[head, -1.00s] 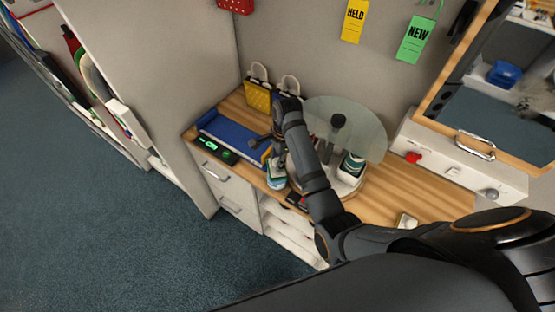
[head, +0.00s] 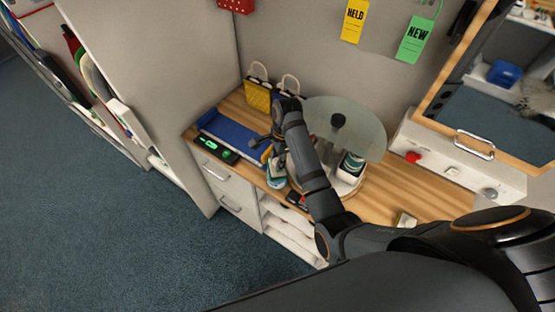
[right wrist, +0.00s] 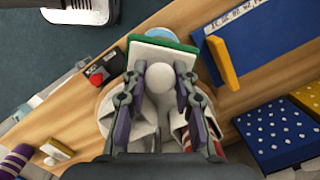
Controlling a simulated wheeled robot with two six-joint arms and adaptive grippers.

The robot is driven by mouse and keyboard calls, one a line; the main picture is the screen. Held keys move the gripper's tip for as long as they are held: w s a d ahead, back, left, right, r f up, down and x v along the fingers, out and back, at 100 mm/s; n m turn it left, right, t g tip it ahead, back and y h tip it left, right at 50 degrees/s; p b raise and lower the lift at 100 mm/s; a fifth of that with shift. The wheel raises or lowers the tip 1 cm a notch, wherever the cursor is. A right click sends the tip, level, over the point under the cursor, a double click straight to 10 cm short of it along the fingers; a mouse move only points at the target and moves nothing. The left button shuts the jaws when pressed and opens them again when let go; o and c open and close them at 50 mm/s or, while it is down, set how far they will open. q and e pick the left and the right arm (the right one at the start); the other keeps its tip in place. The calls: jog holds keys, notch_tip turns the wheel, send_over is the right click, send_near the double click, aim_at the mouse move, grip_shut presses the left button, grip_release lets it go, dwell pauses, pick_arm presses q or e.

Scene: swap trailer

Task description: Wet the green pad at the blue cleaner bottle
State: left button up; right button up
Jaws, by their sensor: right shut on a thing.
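The green pad (right wrist: 165,41), a flat green layer with white beside it, shows just beyond my right gripper (right wrist: 160,72) in the right wrist view. The fingers are shut with a rounded white part between them, which seems to belong to the pad. In the head view my right gripper (head: 278,150) is over the front of the wooden counter, with a teal and white piece (head: 276,175) right below it. I cannot surely pick out the blue cleaner bottle; my arm and gripper hide part of this area. My left gripper is not in view.
A round stand with a clear disc (head: 365,125) is right of the gripper, carrying a white container with a dark green label (head: 352,166). A blue tray (head: 230,132) lies left. Yellow (head: 257,97) and blue bags stand behind. The right counter is mostly clear.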

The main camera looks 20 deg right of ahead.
aim_at(276, 161)
jog(key=shift+s+f+p, duration=0.1)
jog(key=shift+p, duration=0.25)
dwell(1.3)
notch_tip(276, 161, up, 3)
jog(key=p, duration=0.3)
jog(key=shift+r+b, duration=0.2)
jog(key=shift+b, duration=0.1)
jog(key=shift+r, duration=1.85)
